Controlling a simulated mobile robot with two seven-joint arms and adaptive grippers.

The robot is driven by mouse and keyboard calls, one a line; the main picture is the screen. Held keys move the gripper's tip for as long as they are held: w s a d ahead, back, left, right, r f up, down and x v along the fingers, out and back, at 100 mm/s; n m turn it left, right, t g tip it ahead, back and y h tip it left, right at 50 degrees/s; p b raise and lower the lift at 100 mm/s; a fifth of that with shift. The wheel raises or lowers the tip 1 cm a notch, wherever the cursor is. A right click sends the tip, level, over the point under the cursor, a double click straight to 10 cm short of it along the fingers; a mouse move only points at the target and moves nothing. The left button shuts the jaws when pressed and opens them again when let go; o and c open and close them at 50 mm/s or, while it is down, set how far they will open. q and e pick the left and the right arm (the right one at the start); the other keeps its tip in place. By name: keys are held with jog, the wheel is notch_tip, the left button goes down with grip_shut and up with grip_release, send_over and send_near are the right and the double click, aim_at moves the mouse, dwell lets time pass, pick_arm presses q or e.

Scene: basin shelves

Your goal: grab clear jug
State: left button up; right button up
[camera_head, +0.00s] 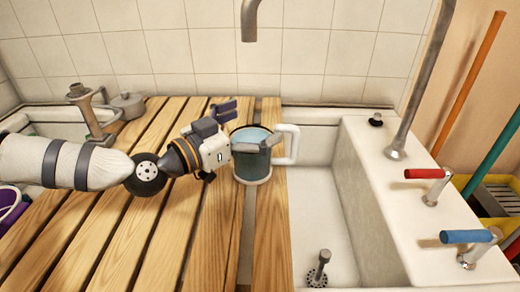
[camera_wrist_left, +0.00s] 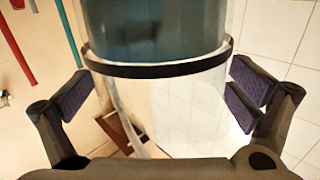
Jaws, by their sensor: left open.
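The clear jug (camera_head: 252,168) stands upright on the wooden slats by the basin's edge, with a dark bluish content and a pale handle (camera_head: 291,143) on its right. My left gripper (camera_head: 228,142) is open, close against the jug's left side in the head view. In the left wrist view the jug (camera_wrist_left: 155,35) with its black band lies ahead between the two spread finger pads, and the lower part of it looks transparent. I cannot tell whether a pad touches it. My right gripper is not in view.
A white basin (camera_head: 318,225) lies just right of the jug, with a metal faucet (camera_head: 425,80) and red (camera_head: 425,174) and blue (camera_head: 467,237) tap handles. A metal stand (camera_head: 88,110) and a grey lidded pot (camera_head: 128,105) stand at the back left. The front slats are bare.

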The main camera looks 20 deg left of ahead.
pick_arm(q)
jog(key=c, duration=1.6)
jog(key=shift+r, duration=0.1)
jog(key=c, duration=0.4)
jog(key=shift+r, duration=0.15)
